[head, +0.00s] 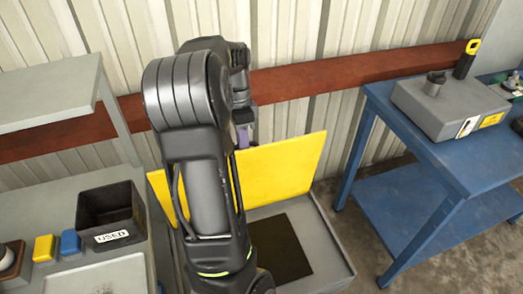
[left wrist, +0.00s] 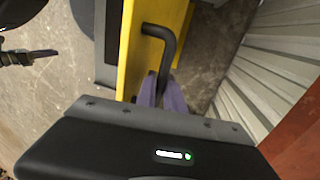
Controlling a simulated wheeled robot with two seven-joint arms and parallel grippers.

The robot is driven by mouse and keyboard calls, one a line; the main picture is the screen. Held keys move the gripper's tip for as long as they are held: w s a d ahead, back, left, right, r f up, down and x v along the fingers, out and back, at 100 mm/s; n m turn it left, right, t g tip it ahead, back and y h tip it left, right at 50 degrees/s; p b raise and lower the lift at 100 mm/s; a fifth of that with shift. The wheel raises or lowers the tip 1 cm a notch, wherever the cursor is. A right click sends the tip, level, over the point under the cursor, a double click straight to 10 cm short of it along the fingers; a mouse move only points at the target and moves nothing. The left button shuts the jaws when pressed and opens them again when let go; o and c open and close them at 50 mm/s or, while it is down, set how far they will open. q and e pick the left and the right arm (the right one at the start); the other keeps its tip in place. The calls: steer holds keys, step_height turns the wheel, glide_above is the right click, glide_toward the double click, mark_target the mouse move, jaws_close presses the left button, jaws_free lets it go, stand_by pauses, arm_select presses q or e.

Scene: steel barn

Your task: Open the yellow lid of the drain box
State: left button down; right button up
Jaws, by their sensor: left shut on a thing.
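The yellow lid (head: 285,165) of the grey drain box (head: 328,240) stands raised at the back edge, near upright. The dark inside (head: 285,250) of the box shows in front of it. My left arm hides the middle of the lid and part of the box. My left gripper (head: 243,133) is behind the lid's top. In the left wrist view its purple fingers (left wrist: 162,92) are shut on the black bar handle (left wrist: 166,45) of the lid. A dark shape with a bluish tip at that view's left edge looks like my right gripper (left wrist: 38,56); its jaws are unclear.
A blue table (head: 440,165) with a grey device (head: 450,108) stands at the right. A grey bench at the left holds a black bin (head: 108,212) marked USED and yellow and blue blocks. A corrugated wall with a red beam (head: 340,75) is close behind the lid.

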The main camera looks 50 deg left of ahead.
arm_select(q)
steer(key=shift+w+a+f, duration=0.1)
steer(key=shift+w+a, duration=0.25)
steer(key=shift+a, duration=0.4)
arm_select(e)
steer(key=shift+w+a, duration=0.2)
steer(key=shift+w, duration=0.35)
arm_select(q)
steer(key=c, duration=1.5)
jaws_free()
steer(key=shift+w, duration=0.1)
steer(key=shift+o, duration=0.2)
